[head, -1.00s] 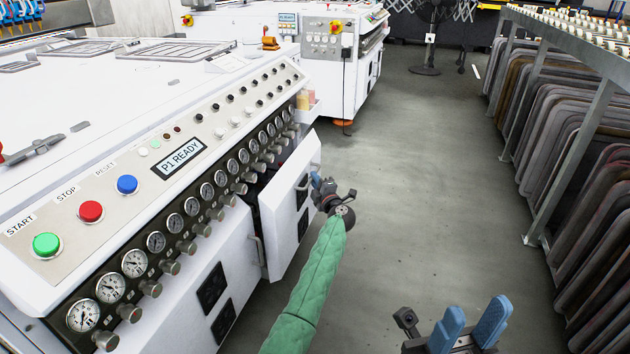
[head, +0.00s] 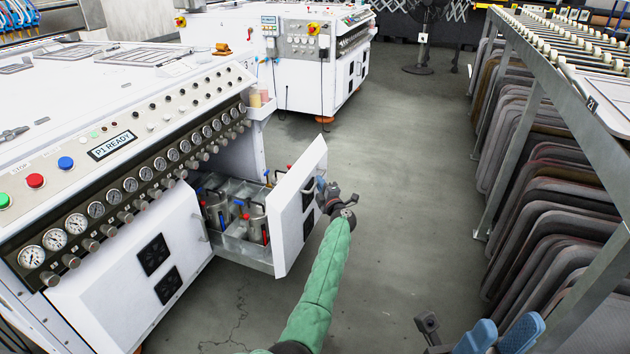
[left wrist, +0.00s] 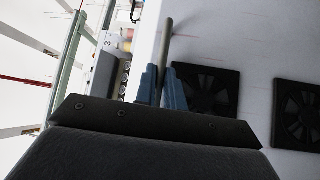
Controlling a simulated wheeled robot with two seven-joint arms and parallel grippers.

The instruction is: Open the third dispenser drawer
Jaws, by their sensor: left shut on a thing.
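The drawer (head: 290,220) with a white front is pulled out of the white machine, showing a metal tray with several metal canisters (head: 257,222) and red and blue fittings. My left gripper (head: 320,187) is at the outer face of the drawer front. In the left wrist view its blue fingers (left wrist: 160,88) are shut on the upright bar handle (left wrist: 166,48), beside two black vents (left wrist: 207,90). A small "3" label (left wrist: 108,43) shows left of the front there. My right gripper (head: 500,338) is open and empty at the bottom right, partly cut off.
The machine's panel (head: 110,150) carries gauges, knobs and buttons, and its display reads "P1 READY". A closed white front with black vents (head: 153,254) stands left of the drawer. A rack of dark panels (head: 540,190) lines the right. The floor (head: 410,170) between is clear.

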